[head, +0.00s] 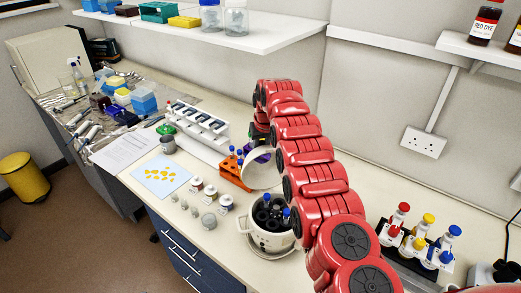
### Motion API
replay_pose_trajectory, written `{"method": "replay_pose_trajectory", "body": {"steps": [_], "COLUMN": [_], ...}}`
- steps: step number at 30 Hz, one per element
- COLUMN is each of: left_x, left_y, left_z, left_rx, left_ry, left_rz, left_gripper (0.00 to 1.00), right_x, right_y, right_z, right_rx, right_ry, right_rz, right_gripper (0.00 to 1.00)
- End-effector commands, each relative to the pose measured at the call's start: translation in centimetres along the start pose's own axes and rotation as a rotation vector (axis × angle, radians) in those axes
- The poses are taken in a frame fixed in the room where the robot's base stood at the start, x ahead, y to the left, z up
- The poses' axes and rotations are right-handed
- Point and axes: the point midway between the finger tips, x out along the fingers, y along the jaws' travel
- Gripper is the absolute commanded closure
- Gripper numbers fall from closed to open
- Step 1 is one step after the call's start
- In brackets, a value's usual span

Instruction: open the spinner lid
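The spinner (268,240) is a white, round pot on the bench front. Its dark rotor shows from above, with blue-capped tubes in it. A round white lid (262,175) stands tilted up at the pot's back edge, so the spinner looks open. My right arm comes in from the lower right and passes over the bench beside the spinner. My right gripper (260,133) is at the arm's far end, behind the raised lid. Its fingers are too small and hidden to tell whether they are open or shut, or whether they touch the lid. My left gripper is not in view.
An orange tube rack (234,172) and a white pipette stand (195,130) are close behind and left of the spinner. Small jars (212,193) stand to its left. A rack of colored dropper bottles (416,240) is at the right. A shelf (200,28) hangs above.

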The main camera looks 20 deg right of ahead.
Motion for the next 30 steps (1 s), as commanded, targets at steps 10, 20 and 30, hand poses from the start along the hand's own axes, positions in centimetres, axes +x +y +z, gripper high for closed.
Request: {"method": "replay_pose_trajectory", "body": {"steps": [10,20,30], "left_x": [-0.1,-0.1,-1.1], "left_y": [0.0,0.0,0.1], "left_z": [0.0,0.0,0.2], "left_rx": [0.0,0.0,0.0], "left_ry": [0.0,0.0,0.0], "left_rz": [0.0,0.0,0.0], "left_gripper": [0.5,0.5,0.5], "right_x": [0.7,0.5,0.0], "right_y": [-0.1,-0.1,0.0], "right_z": [0.7,0.5,0.2], "right_rx": [-0.001,-0.001,0.0], "right_ry": [-0.021,-0.015,-0.004], "right_rz": [-0.003,-0.002,-0.001], "right_gripper": [1.0,0.43,0.43]}}
